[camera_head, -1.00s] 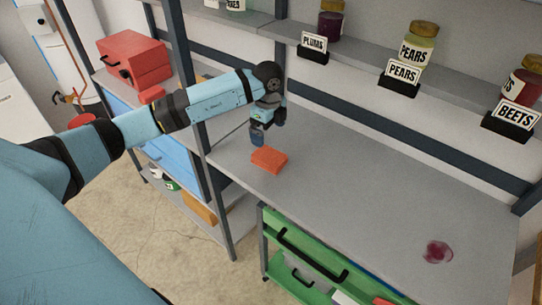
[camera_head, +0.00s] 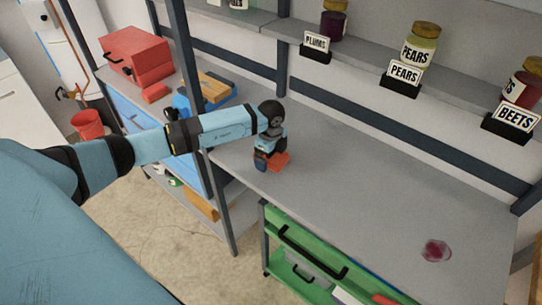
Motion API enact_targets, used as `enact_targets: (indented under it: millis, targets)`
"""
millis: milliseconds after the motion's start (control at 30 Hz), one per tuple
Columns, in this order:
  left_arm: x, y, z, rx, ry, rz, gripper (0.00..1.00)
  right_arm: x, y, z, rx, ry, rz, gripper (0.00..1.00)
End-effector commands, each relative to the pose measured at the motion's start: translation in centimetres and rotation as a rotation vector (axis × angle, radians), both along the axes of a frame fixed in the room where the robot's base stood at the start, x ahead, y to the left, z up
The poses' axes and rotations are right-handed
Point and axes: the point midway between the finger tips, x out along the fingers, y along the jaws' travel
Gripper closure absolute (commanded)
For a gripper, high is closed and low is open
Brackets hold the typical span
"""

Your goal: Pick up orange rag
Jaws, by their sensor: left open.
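The orange rag (camera_head: 281,160) lies folded on the grey workbench (camera_head: 345,200), near its left end. My left gripper (camera_head: 262,164) points down at the rag from above and covers its left part. Its jaws are open; whether the fingers touch the rag is hard to tell from this angle. My right gripper is not in view.
A dark red spill (camera_head: 436,250) is on the right of the bench. A shelf above holds jars of plums (camera_head: 334,20), pears (camera_head: 418,45) and beets (camera_head: 523,84) with labels. A shelf post (camera_head: 190,80) stands left of the bench. The bench middle is clear.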

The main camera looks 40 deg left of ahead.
Motion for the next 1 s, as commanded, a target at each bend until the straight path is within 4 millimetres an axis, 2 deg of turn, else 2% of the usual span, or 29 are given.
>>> enact_targets:
  millis: [67,300,567,733,867,1000]
  targets:
    - [0.0,0.0,0.0,0.0,0.0,0.0,0.0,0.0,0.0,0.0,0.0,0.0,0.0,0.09]
    - [0.0,0.0,0.0,0.0,0.0,0.0,0.49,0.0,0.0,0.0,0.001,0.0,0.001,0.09]
    - [0.0,0.0,0.1,0.0,-0.001,0.0,0.49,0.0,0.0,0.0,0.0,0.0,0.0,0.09]
    - [0.1,0.0,1.0,0.0,-0.003,0.0,0.49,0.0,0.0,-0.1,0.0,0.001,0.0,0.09]
    - [0.1,0.0,2.7,0.0,-0.005,-0.001,0.49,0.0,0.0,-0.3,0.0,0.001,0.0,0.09]
    - [0.2,0.1,5.8,0.001,-0.006,-0.001,0.49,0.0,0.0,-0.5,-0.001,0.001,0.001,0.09]
